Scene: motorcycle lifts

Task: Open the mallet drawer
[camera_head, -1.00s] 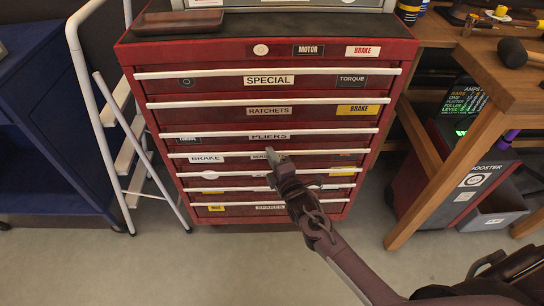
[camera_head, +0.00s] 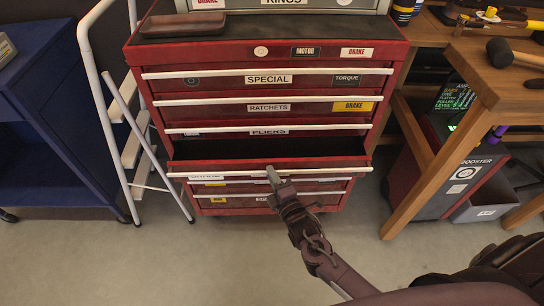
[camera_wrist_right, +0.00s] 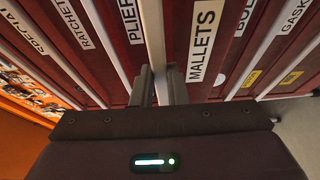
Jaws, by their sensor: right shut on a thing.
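A red tool chest (camera_head: 155,60) with labelled drawers stands in front of me. The mallet drawer (camera_head: 265,148), below the pliers drawer, is pulled out toward me and its dark inside shows from above. Its white handle strip (camera_head: 215,173) runs along the front edge. The MALLETS label (camera_wrist_right: 203,42) is readable in the wrist view. My right gripper (camera_head: 273,178) is shut on this handle near its middle; its fingers (camera_wrist_right: 159,88) straddle the pale strip (camera_wrist_right: 154,35) in the wrist view. My left gripper is out of view.
A white stepladder (camera_head: 130,120) leans left of the chest, beside a blue cart (camera_head: 60,120). A wooden workbench (camera_head: 450,150) with a black mallet (camera_head: 500,52) stands at the right. A grey bin (camera_head: 487,205) sits under it. The floor before the chest is clear.

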